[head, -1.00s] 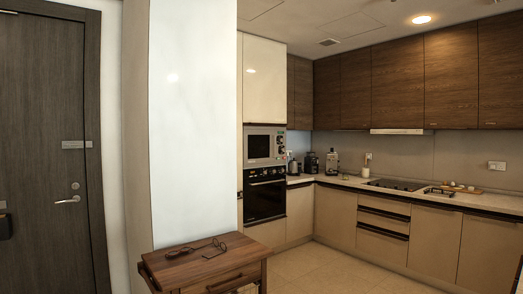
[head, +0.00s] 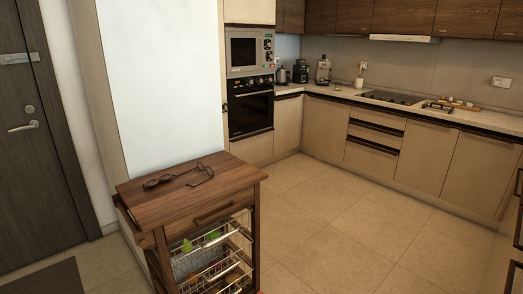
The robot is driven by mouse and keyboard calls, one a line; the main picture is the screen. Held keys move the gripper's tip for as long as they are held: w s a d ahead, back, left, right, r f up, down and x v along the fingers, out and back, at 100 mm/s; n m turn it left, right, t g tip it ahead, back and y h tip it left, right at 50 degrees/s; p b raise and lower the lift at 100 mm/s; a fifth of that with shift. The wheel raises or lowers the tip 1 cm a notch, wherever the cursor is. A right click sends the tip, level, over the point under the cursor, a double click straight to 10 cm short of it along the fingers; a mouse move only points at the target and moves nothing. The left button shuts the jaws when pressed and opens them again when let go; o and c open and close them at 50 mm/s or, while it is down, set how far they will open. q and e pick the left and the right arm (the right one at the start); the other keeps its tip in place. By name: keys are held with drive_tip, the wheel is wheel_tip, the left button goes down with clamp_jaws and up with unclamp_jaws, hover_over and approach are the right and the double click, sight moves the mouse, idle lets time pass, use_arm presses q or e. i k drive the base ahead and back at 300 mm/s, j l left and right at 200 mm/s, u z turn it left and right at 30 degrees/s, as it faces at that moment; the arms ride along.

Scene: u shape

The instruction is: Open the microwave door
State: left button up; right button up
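The microwave (head: 249,52) is built into the tall cabinet column past the white panel, in the upper middle of the head view. It has a silver frame, a dark window and a control strip with knobs on its right side. Its door looks shut. A black oven (head: 250,107) is set right below it. The microwave is far off across the floor. Neither of my grippers can be seen in the head view.
A wooden cart (head: 190,190) with glasses on top and wire baskets stands close in front, left of the middle. Open tiled floor (head: 340,220) lies to its right. Counters (head: 420,160) line the back and right. A door (head: 35,140) is at the left.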

sight(244, 51)
drive_tip(key=i+j+z, duration=0.2)
drive_tip(key=i, duration=0.3)
drive_tip(key=i+z, duration=0.25)
drive_tip(key=i, duration=0.25)
